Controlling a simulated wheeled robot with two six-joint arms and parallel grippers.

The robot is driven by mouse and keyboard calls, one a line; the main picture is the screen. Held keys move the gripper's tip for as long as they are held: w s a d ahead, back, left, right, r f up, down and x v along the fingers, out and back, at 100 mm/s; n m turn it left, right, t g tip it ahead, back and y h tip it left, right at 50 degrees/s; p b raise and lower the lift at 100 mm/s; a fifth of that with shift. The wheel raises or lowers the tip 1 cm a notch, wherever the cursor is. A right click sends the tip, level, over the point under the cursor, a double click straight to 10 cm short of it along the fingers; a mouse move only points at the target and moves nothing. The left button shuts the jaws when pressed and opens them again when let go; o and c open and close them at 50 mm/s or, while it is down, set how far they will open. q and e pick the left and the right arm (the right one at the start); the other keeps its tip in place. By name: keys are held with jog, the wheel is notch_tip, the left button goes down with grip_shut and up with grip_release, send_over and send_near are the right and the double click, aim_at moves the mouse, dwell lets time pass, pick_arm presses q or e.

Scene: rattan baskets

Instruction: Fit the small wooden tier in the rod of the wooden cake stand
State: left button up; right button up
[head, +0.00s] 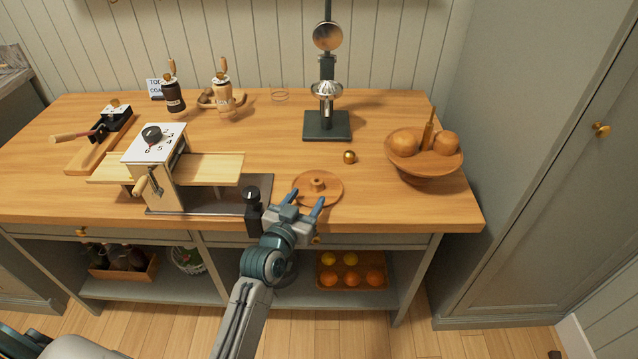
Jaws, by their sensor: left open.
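The small wooden tier (328,182) is a round disc with a raised hub, lying flat near the front edge of the wooden table. The wooden cake stand (425,172) is at the right, a wide dish with round brown items on it and a wooden rod (429,130) standing up, slightly tilted in the picture. My left gripper (301,204) is open at the table's front edge, its fingers pointing at the tier. The fingertips overlap the tier's near rim in the picture; I cannot tell whether they touch. My right gripper is not in view.
A small brass ball (349,157) lies between the tier and a black-based press (327,125). A white-faced slicer (158,165) on a dark base stands left of the tier, with a black-knobbed clamp (252,198) near my gripper. Two mills stand at the back. The table (385,205) is bare right of the tier.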

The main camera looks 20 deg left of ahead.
aim_at(318, 179)
pick_arm(q)
jog(key=shift+w+d, duration=0.15)
jog(key=shift+w, duration=1.6)
jog(key=w+p, duration=0.1)
jog(key=w, duration=0.2)
jog(key=shift+w+d, duration=0.1)
jog(key=shift+w, duration=0.5)
grip_shut()
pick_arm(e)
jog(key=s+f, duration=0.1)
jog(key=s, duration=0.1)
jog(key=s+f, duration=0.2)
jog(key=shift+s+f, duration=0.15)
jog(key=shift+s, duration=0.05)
pick_arm(q)
jog(key=shift+s, duration=0.1)
